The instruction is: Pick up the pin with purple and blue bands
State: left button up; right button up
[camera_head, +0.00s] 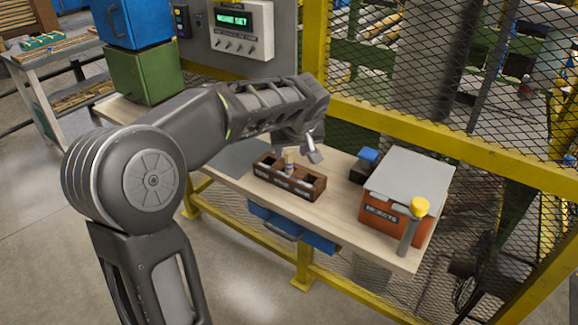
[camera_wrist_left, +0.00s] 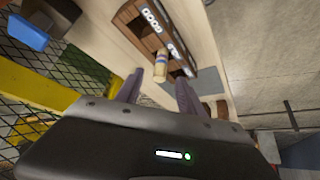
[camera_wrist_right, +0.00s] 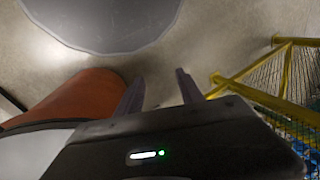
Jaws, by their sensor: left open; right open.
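A pale wooden pin (camera_head: 289,158) stands up from a dark brown slotted wooden rack (camera_head: 314,188) on the bench. A dark bluish band shows low on the pin; its exact colours are too small to tell. My left gripper (camera_head: 312,150) is open and empty, just right of and above the pin in the head view. In the left wrist view the pin (camera_wrist_left: 161,65) shows beyond and between the open fingers (camera_wrist_left: 160,84), apart from them, with the rack (camera_wrist_left: 150,35) behind. My right gripper (camera_wrist_right: 160,82) is open and empty, away from the rack.
An orange-red bin marked REJECTS (camera_head: 383,215) with a grey top stands right of the rack. A yellow-capped post (camera_head: 410,228) is at the bench's right end. A blue-topped item (camera_head: 368,157) sits behind. A yellow mesh fence (camera_head: 420,115) runs along the back.

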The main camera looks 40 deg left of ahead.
aim_at(290, 154)
pick_arm(q)
jog(key=p+x, duration=0.1)
jog(key=x, duration=0.4)
dwell(0.5)
grip_shut()
dwell(0.4)
